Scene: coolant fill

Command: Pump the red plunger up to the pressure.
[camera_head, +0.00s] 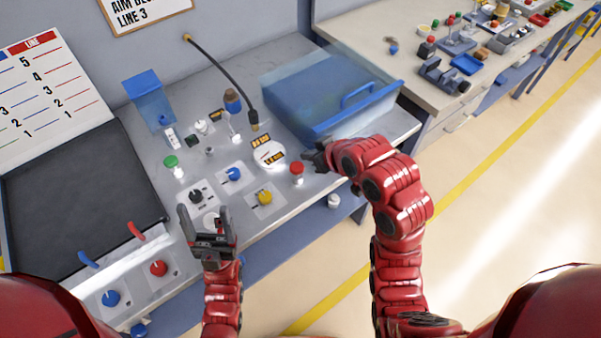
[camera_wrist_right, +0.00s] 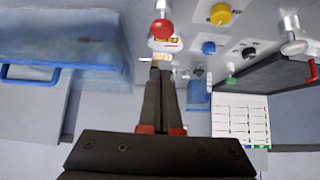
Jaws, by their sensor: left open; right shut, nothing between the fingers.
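The red plunger (camera_head: 297,168) has a round red knob on a pale stem and stands on the grey bench top. It also shows at the top of the right wrist view (camera_wrist_right: 163,29). A round white gauge (camera_head: 269,153) with dark and yellow labels lies just left of it; its reading is too small to tell. My right gripper (camera_head: 316,158) is shut and empty, close to the right of the plunger; I cannot tell whether they touch. In the wrist view its fingertips (camera_wrist_right: 160,68) lie below the knob. My left gripper (camera_head: 205,218) is open and empty above the bench's front edge.
A blue translucent box (camera_head: 330,98) with a handle stands behind the plunger. A flexible black hose (camera_head: 222,72) arches behind the gauge. Blue (camera_head: 234,174), yellow (camera_head: 265,197) and green (camera_head: 171,161) knobs stand to the left. A dark panel (camera_head: 75,195) fills the bench's left side.

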